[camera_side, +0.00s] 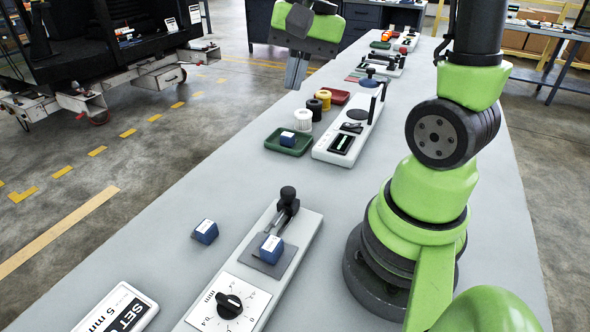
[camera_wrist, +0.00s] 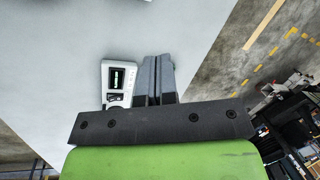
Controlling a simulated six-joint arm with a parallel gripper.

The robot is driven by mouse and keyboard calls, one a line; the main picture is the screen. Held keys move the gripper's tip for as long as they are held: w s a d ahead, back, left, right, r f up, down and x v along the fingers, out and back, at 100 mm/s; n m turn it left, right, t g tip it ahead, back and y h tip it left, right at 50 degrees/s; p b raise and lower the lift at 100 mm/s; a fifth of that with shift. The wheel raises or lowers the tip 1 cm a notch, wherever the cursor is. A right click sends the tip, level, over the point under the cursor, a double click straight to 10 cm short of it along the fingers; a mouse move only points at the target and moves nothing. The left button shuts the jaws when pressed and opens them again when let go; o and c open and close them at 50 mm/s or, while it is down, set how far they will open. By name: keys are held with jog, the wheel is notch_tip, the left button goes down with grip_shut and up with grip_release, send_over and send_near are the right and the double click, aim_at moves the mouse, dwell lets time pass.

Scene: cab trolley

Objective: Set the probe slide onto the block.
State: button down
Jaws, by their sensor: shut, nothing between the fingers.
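My gripper (camera_side: 295,85) is shut and empty, raised above the far left edge of the table; its fingers also show together in the wrist view (camera_wrist: 157,60). A dark slide with a round black knob (camera_side: 288,200), seemingly the probe slide, stands upright on the near white base (camera_side: 300,238). A blue block (camera_side: 271,249) with a pale top sits on a grey plate in front of the slide. I cannot tell whether the slide touches it. My gripper is well away from both. A second blue block (camera_side: 206,231) lies on the table to the left.
The near base carries a dial (camera_side: 230,304); a "SET 5 mm" sign (camera_side: 118,310) lies beside it. Farther back are a white device with a display (camera_side: 341,143), also in the wrist view (camera_wrist: 118,82), a green tray (camera_side: 285,148) and several spools. The table between is clear.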

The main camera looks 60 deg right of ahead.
aim_at(288, 200)
jog(key=d+f+m+g+y, duration=0.2)
jog(key=d+f+m, duration=0.3)
jog(key=d+f, duration=0.2)
notch_tip(288, 200, down, 2)
jog(key=shift+d+m+y, duration=0.3)
jog(key=shift+d, duration=0.05)
jog(key=x, duration=0.9)
jog(key=shift+s+a+f, duration=0.1)
jog(key=shift+f, duration=0.15)
jog(key=a, duration=0.3)
jog(key=shift+a+f, duration=0.1)
jog(key=shift+f, duration=0.15)
jog(key=shift+a, duration=0.45)
